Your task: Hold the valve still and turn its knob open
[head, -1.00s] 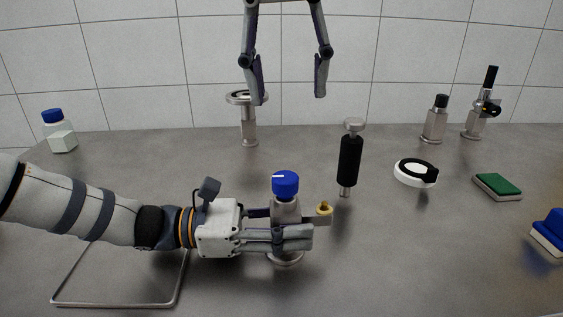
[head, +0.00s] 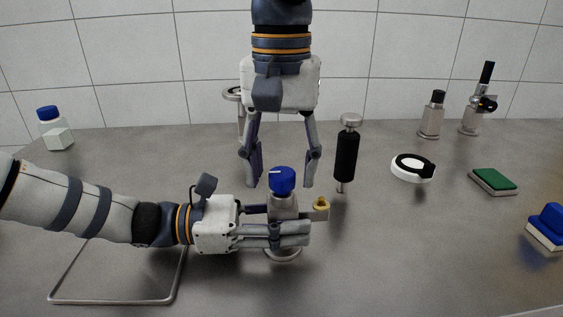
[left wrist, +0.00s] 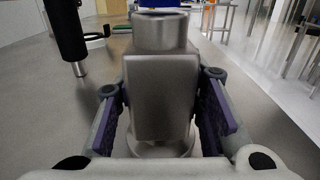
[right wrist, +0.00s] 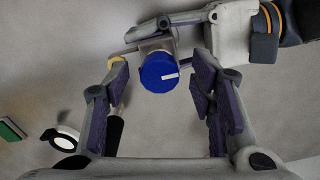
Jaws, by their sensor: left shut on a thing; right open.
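The valve has a steel body (left wrist: 160,90) and a blue knob (head: 283,181) with a white mark on top. It stands upright on a round base on the table. My left gripper (head: 292,232) is shut on the valve body from the left, below the knob. A brass fitting (head: 321,203) sticks out on the valve's right side. My right gripper (head: 280,183) points down from above, open and empty, its fingertips on either side of the knob in the head view. In the right wrist view, the knob (right wrist: 158,72) lies between and beyond the fingertips, apparently untouched.
A black-handled tool (head: 346,157) stands close right of the valve. A white ring with a black part (head: 413,168), a green sponge (head: 493,181) and a blue brush (head: 548,225) lie farther right. A wire frame (head: 110,300) lies front left. A bottle (head: 55,130) stands back left.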

